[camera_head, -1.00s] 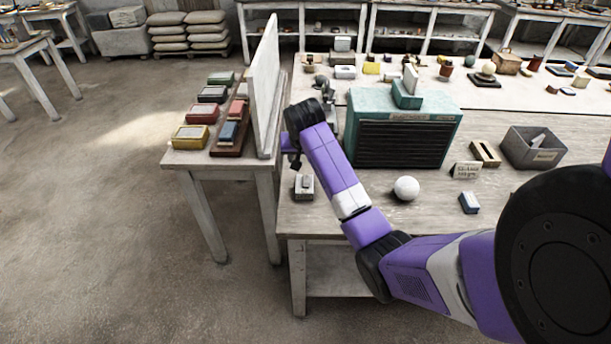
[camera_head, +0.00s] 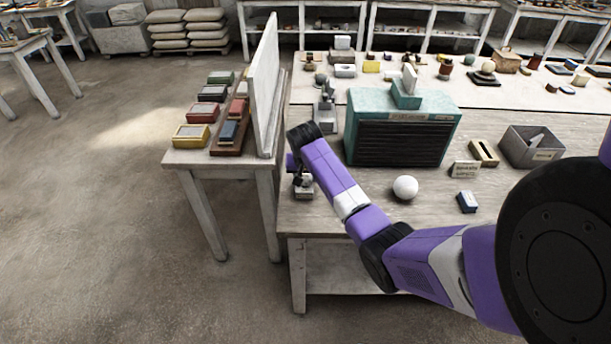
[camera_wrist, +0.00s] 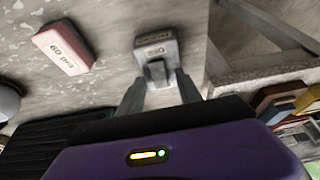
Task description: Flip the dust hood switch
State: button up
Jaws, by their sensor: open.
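The dust hood (camera_head: 402,138) is a teal box with black slats on the workbench. Its slats also show at lower left in the wrist view (camera_wrist: 50,140). A small grey switch box (camera_head: 304,194) stands near the bench's front left corner. In the wrist view the switch box (camera_wrist: 155,45) has a label and a stubby lever (camera_wrist: 157,72) facing my gripper. My gripper (camera_wrist: 161,88) is open, its fingers on either side of the lever and apart from it. In the head view my gripper (camera_head: 301,181) is just above the box, partly covering it. I cannot tell the lever's position.
A white ball (camera_head: 405,187) and a blue-white block (camera_head: 467,202) lie on the bench. A pink labelled block (camera_wrist: 62,47) is beside the switch box in the wrist view. An upright white panel (camera_head: 265,85) stands to the left. A grey stand (camera_head: 325,112) is behind my arm.

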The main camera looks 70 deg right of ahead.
grip_shut()
jog(key=shift+d, duration=0.1)
jog(key=shift+w+d+y, duration=0.1)
jog(key=shift+d+y, duration=0.1)
jog(key=shift+y, duration=0.4)
jog(key=shift+d+f+g+y+b, duration=0.15)
jog(key=shift+d+g+y+b, duration=0.15)
jog(key=shift+g+y+b, duration=0.6)
jog(key=shift+y, duration=0.5)
